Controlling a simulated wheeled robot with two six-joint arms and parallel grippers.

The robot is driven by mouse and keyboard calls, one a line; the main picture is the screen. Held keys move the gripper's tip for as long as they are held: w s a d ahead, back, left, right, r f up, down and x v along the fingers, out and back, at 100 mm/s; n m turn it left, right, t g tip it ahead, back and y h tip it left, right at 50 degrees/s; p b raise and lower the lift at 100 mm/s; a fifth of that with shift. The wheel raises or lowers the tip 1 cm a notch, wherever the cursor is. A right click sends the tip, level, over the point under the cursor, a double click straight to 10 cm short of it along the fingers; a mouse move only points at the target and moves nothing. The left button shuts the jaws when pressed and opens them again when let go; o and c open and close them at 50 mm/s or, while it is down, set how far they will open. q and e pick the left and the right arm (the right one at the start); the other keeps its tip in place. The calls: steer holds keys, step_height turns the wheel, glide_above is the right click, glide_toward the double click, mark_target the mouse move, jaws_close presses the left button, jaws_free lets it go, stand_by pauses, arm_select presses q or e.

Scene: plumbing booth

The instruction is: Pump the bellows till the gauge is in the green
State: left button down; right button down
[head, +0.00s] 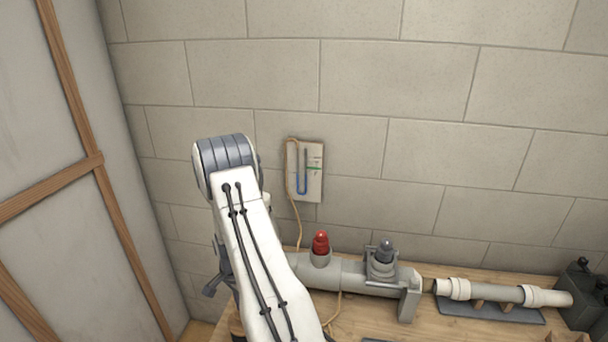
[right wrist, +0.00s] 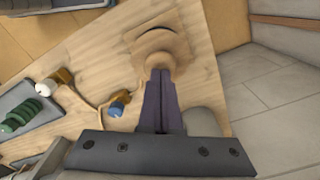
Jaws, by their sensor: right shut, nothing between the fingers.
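The gauge (head: 304,170) is a pale board on the back wall in the head view. It bears a U-shaped tube with blue liquid and a green mark on the right; the exact liquid level is too small to read. The bellows (right wrist: 155,42), a round wooden piece on the bench, is at the top middle of the right wrist view. My right gripper (right wrist: 160,74) is shut and empty, its fingertips over the near edge of the bellows' top; I cannot tell whether they touch. In the head view my arm hides most of the bellows. My left gripper is out of view.
A grey pipe (head: 352,276) with a red cap (head: 320,242) and a grey valve (head: 382,262) lies along the bench. A tan hose (head: 297,222) runs down from the gauge. A white pipe (head: 507,294) lies right. A blue-ended fitting (right wrist: 118,107) and green ribbed part (right wrist: 20,115) lie left of the gripper.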

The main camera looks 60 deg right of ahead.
steer(key=shift+f+b, duration=1.4)
steer(key=shift+f, duration=0.55)
steer(key=shift+r+p, duration=1.5)
steer(key=shift+r, duration=0.55)
